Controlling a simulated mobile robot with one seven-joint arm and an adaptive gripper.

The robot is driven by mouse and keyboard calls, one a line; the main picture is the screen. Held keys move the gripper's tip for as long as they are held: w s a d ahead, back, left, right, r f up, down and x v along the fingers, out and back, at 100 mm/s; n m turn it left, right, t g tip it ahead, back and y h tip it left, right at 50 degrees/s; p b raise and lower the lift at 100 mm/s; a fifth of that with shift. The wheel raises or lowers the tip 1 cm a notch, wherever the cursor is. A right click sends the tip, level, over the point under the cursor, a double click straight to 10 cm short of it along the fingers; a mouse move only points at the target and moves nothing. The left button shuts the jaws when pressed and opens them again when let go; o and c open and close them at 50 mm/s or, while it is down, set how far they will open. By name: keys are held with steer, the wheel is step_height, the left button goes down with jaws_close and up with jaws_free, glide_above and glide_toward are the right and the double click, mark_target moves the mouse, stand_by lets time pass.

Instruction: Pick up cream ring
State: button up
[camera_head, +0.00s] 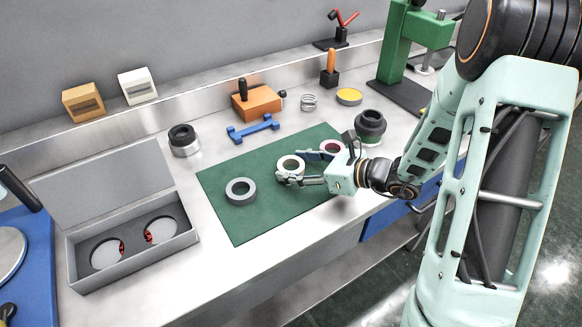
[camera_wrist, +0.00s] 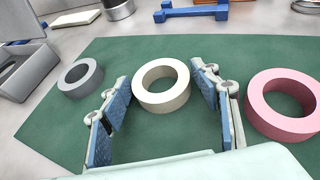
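The cream ring (camera_wrist: 163,102) lies flat on the green mat (camera_wrist: 60,125), and it also shows in the head view (camera_head: 283,168). My gripper (camera_wrist: 161,78) is open, with one blue-padded finger on each side of the ring's near part. The ring sits between and just past the fingertips. The left finger is very close to the ring; I cannot tell whether it touches. A small gap shows at the right finger. In the head view, my gripper (camera_head: 292,167) reaches in low from the right, and a finger covers part of the ring.
A grey ring (camera_wrist: 82,89) lies left of the cream ring and a pink ring (camera_wrist: 285,125) lies right, near the right finger. A grey open case (camera_head: 130,273) stands left. A blue part (camera_head: 252,131) and an orange block (camera_head: 258,104) stand behind the mat.

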steer(key=c, duration=0.9)
steer(key=shift+r, duration=0.15)
steer(key=shift+r, duration=0.2)
step_height(320, 180, up, 3)
steer(key=shift+s+d+r+p, duration=0.15)
steer(key=shift+r+p, duration=0.05)
steer(key=shift+p, duration=0.4)
steer(key=s+d+r+b, duration=0.1)
steer(key=s+r, duration=0.2)
steer(key=s, duration=0.1)
steer(key=s+d+r+b, duration=0.1)
steer(key=s+d+r, duration=0.1)
steer(key=s+r, duration=0.1)
steer(key=s+d+r, duration=0.2)
steer(key=s, duration=0.3)
steer(key=shift+s+d+r+b, duration=0.1)
steer(key=shift+s+r+b, duration=0.15)
steer(key=shift+r+b, duration=0.15)
